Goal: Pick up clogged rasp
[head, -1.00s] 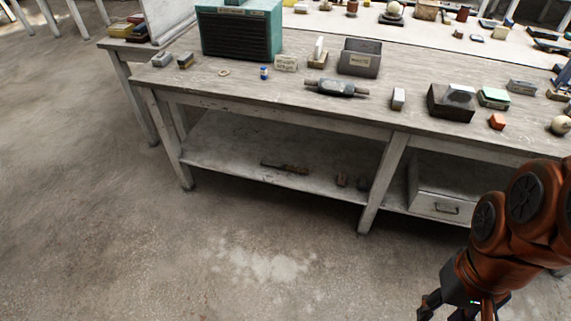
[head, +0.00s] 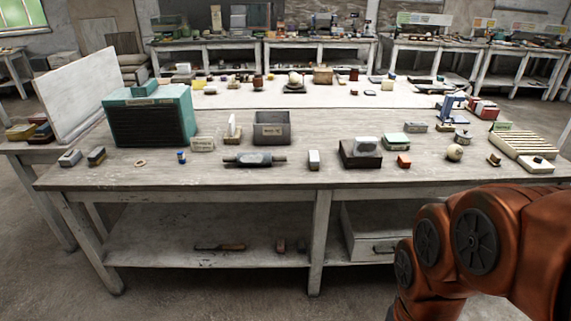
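A long thin tool (head: 219,247) with a brownish handle lies flat on the lower shelf (head: 165,235) of the near workbench. It looks like the rasp, but it is too small to tell whether its teeth are clogged. It lies left of two small dark objects (head: 290,246) on the same shelf. My orange arm reaches in at the lower right, in front of the bench. My gripper is below the picture edge and out of view.
The bench top (head: 210,178) holds a teal box (head: 150,115), a grey bin (head: 271,128), a dark tool with two handles (head: 254,159) and many small items. A bench leg (head: 319,240) and a drawer (head: 368,235) stand right of the shelf tool. The shelf front is open.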

